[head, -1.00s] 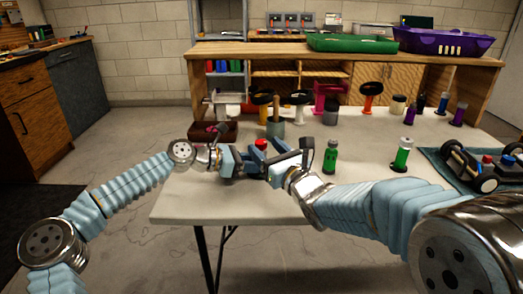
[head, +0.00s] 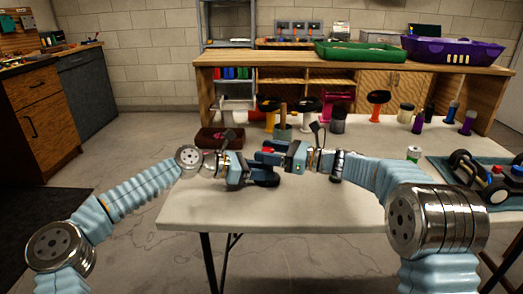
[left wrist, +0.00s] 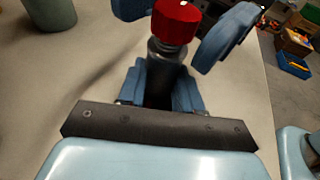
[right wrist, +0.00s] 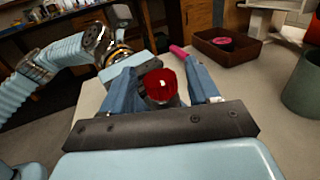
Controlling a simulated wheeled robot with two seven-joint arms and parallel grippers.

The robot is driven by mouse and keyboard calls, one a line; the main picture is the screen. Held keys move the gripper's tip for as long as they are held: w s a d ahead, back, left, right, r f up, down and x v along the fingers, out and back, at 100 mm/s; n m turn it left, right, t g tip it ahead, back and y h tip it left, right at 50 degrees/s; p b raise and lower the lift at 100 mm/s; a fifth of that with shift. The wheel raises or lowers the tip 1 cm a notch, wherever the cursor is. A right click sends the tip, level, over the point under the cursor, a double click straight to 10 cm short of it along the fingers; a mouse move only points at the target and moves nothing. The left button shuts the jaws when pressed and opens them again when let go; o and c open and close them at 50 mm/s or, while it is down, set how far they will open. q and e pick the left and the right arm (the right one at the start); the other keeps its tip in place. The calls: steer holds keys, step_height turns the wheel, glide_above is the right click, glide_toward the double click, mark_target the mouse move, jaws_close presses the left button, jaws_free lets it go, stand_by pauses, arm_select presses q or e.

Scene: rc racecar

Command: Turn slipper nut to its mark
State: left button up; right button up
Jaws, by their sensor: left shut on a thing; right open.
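The slipper nut is a red ribbed cap (left wrist: 176,22) on top of a dark cylindrical part (left wrist: 162,62). It carries a small white mark, visible on its top face in the right wrist view (right wrist: 161,87). My left gripper (left wrist: 162,88) is shut on the dark part below the nut and holds it upright above the table. My right gripper (right wrist: 161,80) is open, its fingers on either side of the nut with gaps showing. In the head view, the left gripper (head: 258,178) is just below the right gripper (head: 266,156), and the nut is mostly hidden.
The white table (head: 300,207) has clear room in front. Behind the grippers stand a brown tray (head: 213,139), a grey-green cup (head: 284,133) and several bottles and stands. An RC car (head: 487,178) sits on a mat at the right.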

steer(key=shift+x, duration=1.15)
steer(key=c, duration=1)
steer(key=shift+o, duration=0.2)
